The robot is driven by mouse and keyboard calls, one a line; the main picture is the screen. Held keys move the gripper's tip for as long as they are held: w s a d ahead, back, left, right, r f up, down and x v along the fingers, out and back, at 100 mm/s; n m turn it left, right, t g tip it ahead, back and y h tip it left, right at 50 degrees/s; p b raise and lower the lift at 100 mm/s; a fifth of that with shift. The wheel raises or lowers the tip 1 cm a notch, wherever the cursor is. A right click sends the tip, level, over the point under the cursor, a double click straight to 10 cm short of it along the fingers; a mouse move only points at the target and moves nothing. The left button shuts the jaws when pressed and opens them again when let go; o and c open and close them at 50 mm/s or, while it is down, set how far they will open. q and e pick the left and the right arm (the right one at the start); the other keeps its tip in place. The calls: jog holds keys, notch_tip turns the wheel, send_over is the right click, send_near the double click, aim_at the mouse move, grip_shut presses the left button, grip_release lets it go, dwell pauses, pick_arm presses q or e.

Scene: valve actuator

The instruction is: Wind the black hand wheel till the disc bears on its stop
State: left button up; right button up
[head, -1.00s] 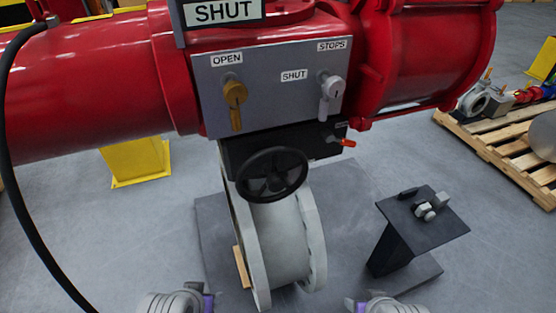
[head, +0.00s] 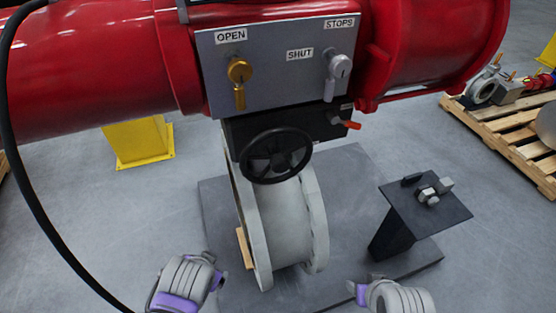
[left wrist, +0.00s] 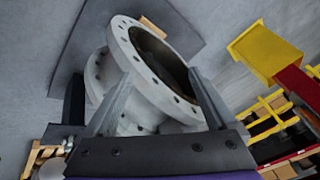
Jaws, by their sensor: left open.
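The black hand wheel (head: 277,157) sits on the dark gearbox (head: 240,136) below the grey panel, above the pale valve body (head: 287,225). Nothing touches the wheel. The left wrist view shows the valve body's bolted flange (left wrist: 122,45) and its shadowed, brownish bore; I cannot make out the disc or its stop clearly. My left gripper (left wrist: 160,85) is open and empty, its two fingers framing the flange in that view. In the head view my left arm is at the bottom left, well short of the wheel.
The grey panel (head: 285,75) carries a brass lever (head: 239,80) under OPEN and a grey lever (head: 336,75) by STOPS. A red-handled cock (head: 348,124) juts right of the gearbox. A dark stand (head: 425,212) holds small metal parts at right. A black hose hangs at left.

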pick_arm(q)
jog(key=w+m+t+y, duration=0.1)
jog(key=w+m+y, duration=0.1)
jog(key=w+m, duration=0.4)
jog(key=m+t+y+b, duration=0.3)
jog(key=m+t, duration=0.7)
jog(key=m, duration=1.1)
send_near(277, 157)
notch_tip(277, 157, down, 3)
jog(key=w, duration=0.2)
jog(key=x, duration=1)
jog(key=shift+w+a+r+p, duration=0.1)
jog(key=shift+r+p, duration=0.2)
jog(key=shift+p, duration=0.05)
grip_shut()
